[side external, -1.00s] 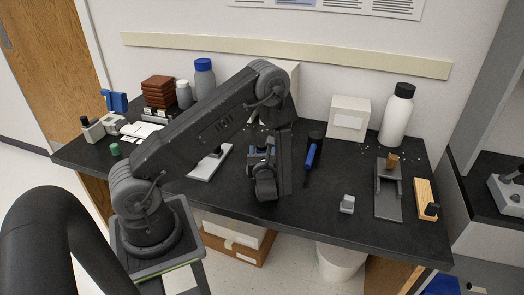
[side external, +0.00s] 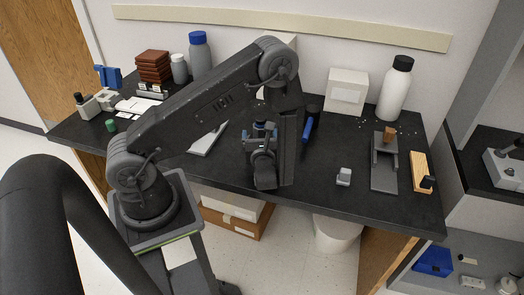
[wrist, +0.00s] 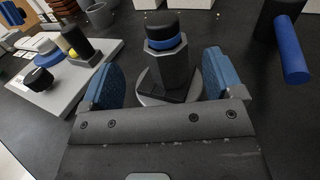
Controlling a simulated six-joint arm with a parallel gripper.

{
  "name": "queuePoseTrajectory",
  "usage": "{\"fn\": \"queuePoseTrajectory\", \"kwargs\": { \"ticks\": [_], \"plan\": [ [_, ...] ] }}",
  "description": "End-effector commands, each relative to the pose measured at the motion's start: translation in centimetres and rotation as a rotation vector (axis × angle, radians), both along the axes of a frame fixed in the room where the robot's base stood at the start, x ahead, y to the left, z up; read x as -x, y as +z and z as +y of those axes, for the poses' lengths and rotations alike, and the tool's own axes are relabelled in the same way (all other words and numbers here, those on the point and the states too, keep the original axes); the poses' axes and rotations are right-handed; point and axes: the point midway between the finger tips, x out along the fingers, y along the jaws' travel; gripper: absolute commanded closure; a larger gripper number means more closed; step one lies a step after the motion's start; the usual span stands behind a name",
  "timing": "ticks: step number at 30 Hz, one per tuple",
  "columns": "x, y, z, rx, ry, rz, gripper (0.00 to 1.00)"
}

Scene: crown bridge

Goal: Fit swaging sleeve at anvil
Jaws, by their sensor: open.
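In the wrist view my gripper (wrist: 162,66) is open, with one blue-padded finger on each side of a grey faceted post (wrist: 172,66). The post stands upright on a round metal base (wrist: 150,96) and carries a blue band (wrist: 166,43) under a black top (wrist: 162,22). Gaps show between both pads and the post. In the side external view my gripper (side external: 261,133) hangs low over the bench's middle, and my wrist hides much of this spot. I cannot tell for sure which part is the swaging sleeve and which the anvil.
A pale board (wrist: 75,75) with a black knob and a yellow-tipped black part lies left of my gripper. A blue-handled tool (side external: 307,130) lies to the right. Further right are a small grey block (side external: 344,177) and a dark bracket (side external: 384,172). A white bottle (side external: 394,95) stands behind.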

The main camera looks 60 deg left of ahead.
Motion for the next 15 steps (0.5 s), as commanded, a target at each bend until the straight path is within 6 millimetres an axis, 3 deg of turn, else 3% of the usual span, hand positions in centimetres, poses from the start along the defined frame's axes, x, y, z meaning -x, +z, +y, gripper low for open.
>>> {"fn": "queuePoseTrajectory", "kwargs": {
  "ticks": [6,15],
  "plan": [
    [1.8,0.0,-4.6,0.0,-0.006,0.001,0.14],
    [3.1,0.0,-7.5,-0.001,-0.002,-0.001,0.14]
  ]
}}
